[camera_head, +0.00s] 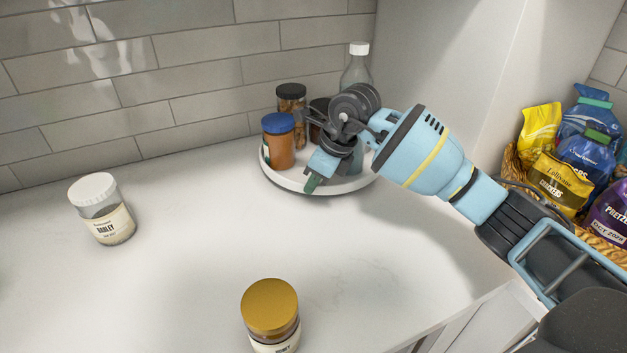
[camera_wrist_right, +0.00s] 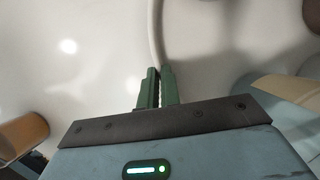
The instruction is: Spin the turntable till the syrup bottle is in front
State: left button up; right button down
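The turntable (camera_head: 268,174) is a round white tray with a low rim, near the back wall. A tall clear bottle with a white cap (camera_head: 357,72) stands at its back right, partly behind my arm; it looks like the syrup bottle, but no label is readable. My right gripper (camera_head: 313,184) points down at the turntable's front rim. In the right wrist view its green fingers (camera_wrist_right: 157,86) are nearly together, with the white rim (camera_wrist_right: 155,28) running in between their tips. They appear shut on the rim. My left gripper is not in view.
On the turntable are a blue-lidded orange jar (camera_head: 278,142), a black-lidded jar (camera_head: 291,98) and a dark item mostly hidden by my gripper. A white-lidded jar (camera_head: 102,208) and a gold-lidded jar (camera_head: 270,308) stand on the counter. A snack basket (camera_head: 512,165) is at right.

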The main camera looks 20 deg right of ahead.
aim_at(290, 180)
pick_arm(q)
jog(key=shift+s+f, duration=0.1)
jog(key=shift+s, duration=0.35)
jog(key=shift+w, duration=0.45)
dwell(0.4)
